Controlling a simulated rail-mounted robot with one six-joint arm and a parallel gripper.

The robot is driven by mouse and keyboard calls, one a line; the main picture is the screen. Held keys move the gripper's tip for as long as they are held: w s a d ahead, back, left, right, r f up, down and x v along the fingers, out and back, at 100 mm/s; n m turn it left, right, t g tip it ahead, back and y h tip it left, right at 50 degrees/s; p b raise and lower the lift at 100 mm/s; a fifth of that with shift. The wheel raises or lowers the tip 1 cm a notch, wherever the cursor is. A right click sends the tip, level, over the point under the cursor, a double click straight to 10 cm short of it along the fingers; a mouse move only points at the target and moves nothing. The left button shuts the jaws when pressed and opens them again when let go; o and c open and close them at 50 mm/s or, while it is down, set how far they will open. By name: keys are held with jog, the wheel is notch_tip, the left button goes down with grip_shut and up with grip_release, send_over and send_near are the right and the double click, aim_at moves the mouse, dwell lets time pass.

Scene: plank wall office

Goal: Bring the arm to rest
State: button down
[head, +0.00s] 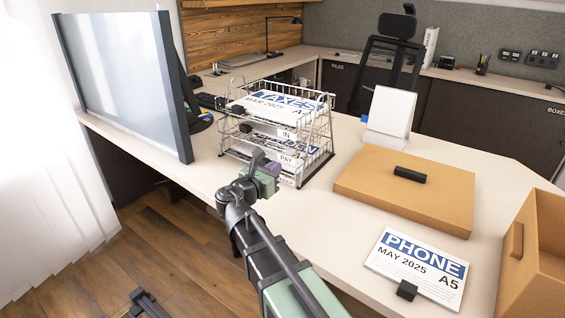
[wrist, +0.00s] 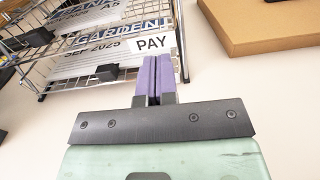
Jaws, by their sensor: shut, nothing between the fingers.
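My gripper (head: 266,176) is in front of the wire tray rack, at its lower front left, above the desk. In the wrist view its purple fingers (wrist: 156,76) are pressed together with nothing between them. The wire rack (head: 322,160) holds stacked papers, with a TAXES document (head: 272,103) on top and trays labelled IN and PAY below. In the wrist view the PAY label (wrist: 152,43) shows just beyond the fingertips. I cannot tell from the pictures whether the fingers touch the rack. My arm reaches in from the bottom of the head view.
A brown box lid (head: 400,205) lies right of the rack, with a white block-like stand (head: 390,112) behind it. A PHONE document (head: 415,262) and an open brown box (head: 540,250) are at right. A monitor (head: 125,80) stands left. Bare desk (head: 320,215) lies between rack and lid.

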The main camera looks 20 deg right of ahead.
jog(key=v, duration=0.8)
jog(key=s+d+r+m+g+y+p, duration=0.4)
jog(key=s+d+m+g+y+p, duration=0.3)
jog(key=m+p, duration=0.8)
jog(key=s+a+r+m+g+y+p, duration=0.3)
jog(key=s+a+m+y+p, duration=0.2)
jog(key=s+m+y+p, duration=0.2)
jog(key=m+p, duration=0.2)
jog(key=m, duration=0.1)
jog(key=shift+s+g+y, duration=0.3)
jog(key=shift+s, duration=0.1)
